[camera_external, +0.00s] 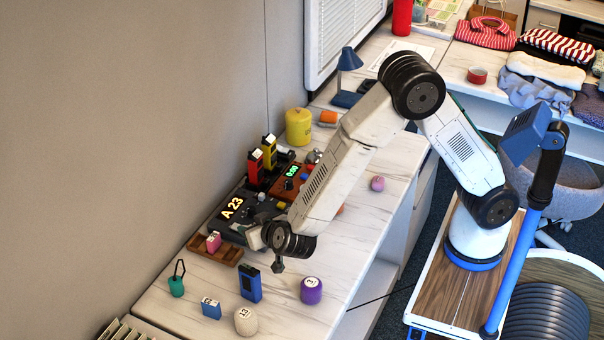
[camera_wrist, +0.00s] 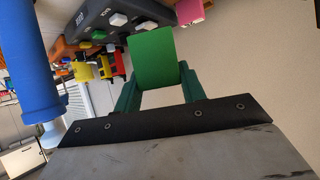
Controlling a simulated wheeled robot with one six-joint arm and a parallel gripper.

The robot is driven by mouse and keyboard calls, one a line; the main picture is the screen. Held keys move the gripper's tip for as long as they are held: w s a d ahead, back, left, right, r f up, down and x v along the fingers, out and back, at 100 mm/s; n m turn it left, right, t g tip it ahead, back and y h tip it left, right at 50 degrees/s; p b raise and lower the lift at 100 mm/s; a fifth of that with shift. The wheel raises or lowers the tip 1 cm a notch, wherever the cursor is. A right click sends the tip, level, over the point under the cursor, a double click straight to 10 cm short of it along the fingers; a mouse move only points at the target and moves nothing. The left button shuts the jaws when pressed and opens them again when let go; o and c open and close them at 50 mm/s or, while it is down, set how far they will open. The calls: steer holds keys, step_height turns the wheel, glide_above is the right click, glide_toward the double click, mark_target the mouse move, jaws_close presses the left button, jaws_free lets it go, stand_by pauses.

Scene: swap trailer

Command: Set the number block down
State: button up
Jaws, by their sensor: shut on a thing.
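In the wrist view, my green fingers (camera_wrist: 156,82) are shut on a green block (camera_wrist: 154,58). Its plain face shows and no number is visible on it. In the external view the wrist mostly hides the block, so I cannot tell whether it touches anything. A pink block (camera_external: 213,241) sits in the brown wooden tray (camera_external: 228,255) left of my gripper; it also shows in the wrist view (camera_wrist: 190,11).
Red and yellow devices (camera_external: 262,160) stand behind the console.

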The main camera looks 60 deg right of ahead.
steer(key=s+d+m+g+h, duration=0.4)
steer(key=s+m+g+h, duration=0.15)
steer(key=s+m, duration=0.25)
steer(key=shift+g, duration=0.25)
step_height(320, 180, down, 5)
steer(key=shift+d+f, duration=0.15)
steer(key=shift+f, duration=2.05)
steer(key=shift+f, duration=0.15)
steer(key=o, duration=1)
steer(key=shift+c, duration=0.2)
steer(key=shift+a+r, duration=0.25)
steer(key=shift+r, duration=0.05)
steer(key=v, duration=1.1)
steer(key=shift+s+r, duration=0.15)
steer(key=shift+s, duration=0.05)
